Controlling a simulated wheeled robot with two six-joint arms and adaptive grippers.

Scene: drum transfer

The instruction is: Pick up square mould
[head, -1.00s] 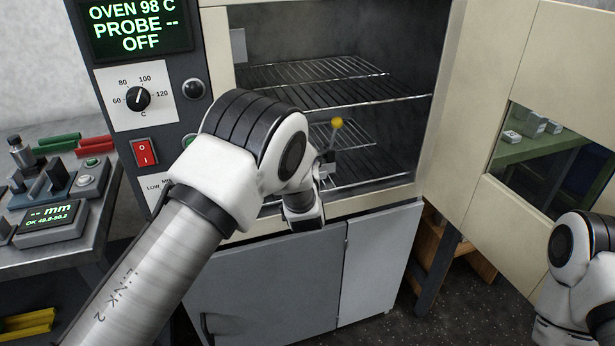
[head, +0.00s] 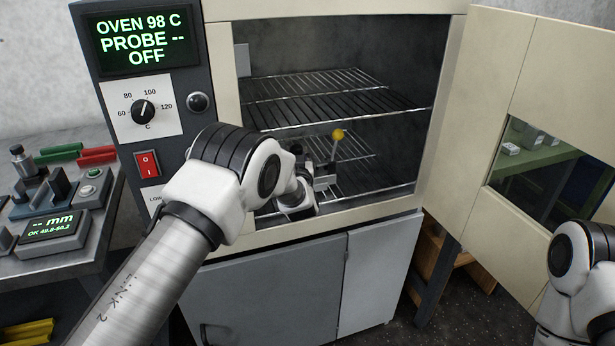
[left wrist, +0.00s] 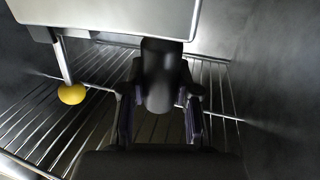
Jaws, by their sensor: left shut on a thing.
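The square mould (head: 323,179) is a grey metal block low inside the open oven; part of it is hidden by my left wrist. In the left wrist view its metal body (left wrist: 115,16) fills the top, with a black round handle (left wrist: 160,65). A thin rod with a yellow ball (left wrist: 71,94) stands out from it; the ball also shows in the head view (head: 338,134). My left gripper (left wrist: 160,100) has its fingers on both sides of the handle, shut on it. My right arm shows at the right edge; its gripper is out of view.
The oven's wire shelf (head: 350,105) lies above the mould and another rack (left wrist: 65,125) lies below. The oven door (head: 480,130) stands open at the right. A bench (head: 95,225) with a gauge display is at the left.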

